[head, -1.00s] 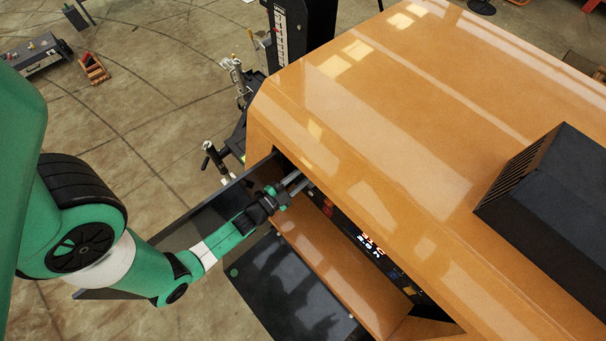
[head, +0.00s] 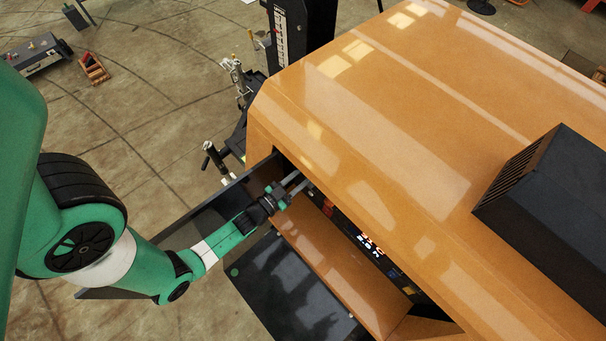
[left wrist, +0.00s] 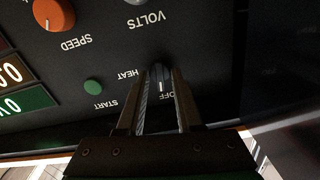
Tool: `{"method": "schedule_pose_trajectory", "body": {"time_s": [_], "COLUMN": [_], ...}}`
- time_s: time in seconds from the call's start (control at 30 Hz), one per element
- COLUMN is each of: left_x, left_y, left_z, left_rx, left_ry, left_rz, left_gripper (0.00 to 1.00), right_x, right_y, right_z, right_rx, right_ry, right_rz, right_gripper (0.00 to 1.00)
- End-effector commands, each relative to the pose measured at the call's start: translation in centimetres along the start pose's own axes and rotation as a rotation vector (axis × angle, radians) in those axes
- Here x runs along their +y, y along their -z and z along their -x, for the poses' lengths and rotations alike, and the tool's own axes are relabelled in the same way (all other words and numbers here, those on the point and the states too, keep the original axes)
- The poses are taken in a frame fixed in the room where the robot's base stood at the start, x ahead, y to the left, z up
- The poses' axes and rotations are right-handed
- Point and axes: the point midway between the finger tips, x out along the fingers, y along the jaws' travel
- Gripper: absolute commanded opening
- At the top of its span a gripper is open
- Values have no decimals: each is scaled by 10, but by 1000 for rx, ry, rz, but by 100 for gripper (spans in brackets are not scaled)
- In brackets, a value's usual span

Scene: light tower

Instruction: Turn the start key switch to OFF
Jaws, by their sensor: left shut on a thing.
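The start key switch (left wrist: 160,76) is a dark knob on the black control panel in the left wrist view. Labels HEAT, START and OFF are printed around it, upside down in this view. A pale mark on the knob lies close to the OFF label. My left gripper (left wrist: 162,80) is shut on the knob, one finger on each side. In the head view my left gripper (head: 301,183) reaches under the orange hood's edge to the panel, and the hood hides the switch there. My right gripper is not in view.
A green button (left wrist: 93,87) and the orange SPEED knob (left wrist: 54,14) are on the same panel. The orange hood (head: 380,110) overhangs the panel. An open dark door (head: 215,208) stands beside my left forearm.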

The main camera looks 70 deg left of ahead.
Motion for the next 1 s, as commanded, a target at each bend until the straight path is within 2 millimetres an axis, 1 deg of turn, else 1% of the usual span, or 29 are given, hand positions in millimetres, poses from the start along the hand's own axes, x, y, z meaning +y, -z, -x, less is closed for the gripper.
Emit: {"method": "schedule_pose_trajectory", "body": {"time_s": [0.2,0.4,0.87,0.9,1.0], "left_x": [0,0,0,0,0], "left_y": [1,1,0,1,0], "left_z": [0,0,0,0,0], "left_rx": [2,2,2,2,1], "left_ry": [0,0,0,0,0], "left_rz": [112,166,178,178,177], "left_gripper": [0,0,0,42,42], "right_x": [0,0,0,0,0], "right_y": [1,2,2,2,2], "right_z": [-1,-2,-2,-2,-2], "right_rx": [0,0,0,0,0], "right_ry": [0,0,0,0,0], "right_rz": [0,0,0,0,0], "right_gripper": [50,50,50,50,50]}}
